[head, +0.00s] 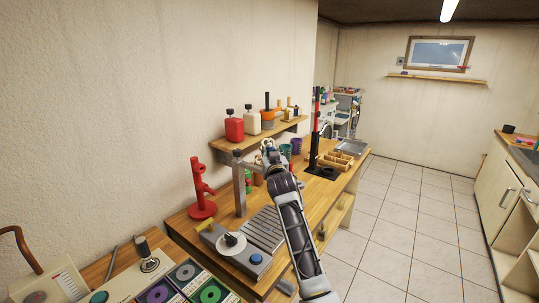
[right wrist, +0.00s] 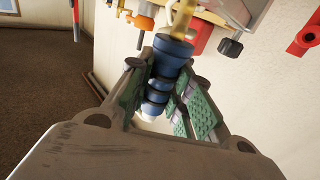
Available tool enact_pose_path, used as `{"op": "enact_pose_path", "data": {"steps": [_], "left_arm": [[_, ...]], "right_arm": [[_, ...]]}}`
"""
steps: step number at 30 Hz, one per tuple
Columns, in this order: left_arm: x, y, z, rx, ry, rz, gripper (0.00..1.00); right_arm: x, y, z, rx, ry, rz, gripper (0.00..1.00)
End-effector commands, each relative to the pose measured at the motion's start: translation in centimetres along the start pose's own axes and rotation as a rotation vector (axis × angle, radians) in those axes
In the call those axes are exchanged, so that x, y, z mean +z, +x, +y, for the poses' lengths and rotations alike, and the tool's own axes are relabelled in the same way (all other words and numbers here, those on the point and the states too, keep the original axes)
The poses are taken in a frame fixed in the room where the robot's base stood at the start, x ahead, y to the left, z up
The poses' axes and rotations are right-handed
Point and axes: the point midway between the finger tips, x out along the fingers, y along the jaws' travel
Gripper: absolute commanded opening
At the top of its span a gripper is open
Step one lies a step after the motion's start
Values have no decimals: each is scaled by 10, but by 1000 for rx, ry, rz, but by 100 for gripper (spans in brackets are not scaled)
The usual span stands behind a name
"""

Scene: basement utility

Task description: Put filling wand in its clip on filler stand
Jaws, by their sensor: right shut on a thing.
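My right gripper (head: 270,157) is over the workbench, in front of the wall shelf. In the right wrist view its fingers (right wrist: 166,80) are closed around a blue cylindrical piece with dark rings (right wrist: 170,58), which I take to be the filling wand. A brass-coloured part (right wrist: 184,20) shows beyond its upper end. In the head view the gripper and arm mostly hide it. A grey post with a side arm (head: 239,188) stands at the back of a slatted metal base (head: 262,231); this may be the filler stand. I cannot make out its clip. My left gripper is not in view.
A red stand (head: 202,190) is left of the grey post. The shelf (head: 282,133) holds red and white bottles. The tiled floor (head: 400,215) at right is clear.

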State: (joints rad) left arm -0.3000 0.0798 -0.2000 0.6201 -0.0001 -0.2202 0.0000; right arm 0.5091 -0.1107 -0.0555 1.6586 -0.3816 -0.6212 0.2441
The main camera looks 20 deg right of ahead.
Motion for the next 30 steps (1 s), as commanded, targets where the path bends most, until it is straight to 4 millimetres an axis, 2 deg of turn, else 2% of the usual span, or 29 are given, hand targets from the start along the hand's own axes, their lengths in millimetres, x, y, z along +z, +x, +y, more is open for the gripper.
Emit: {"op": "enact_pose_path", "data": {"steps": [30], "left_arm": [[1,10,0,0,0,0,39]], "right_arm": [[19,0,0,0,0,-1,0]]}}
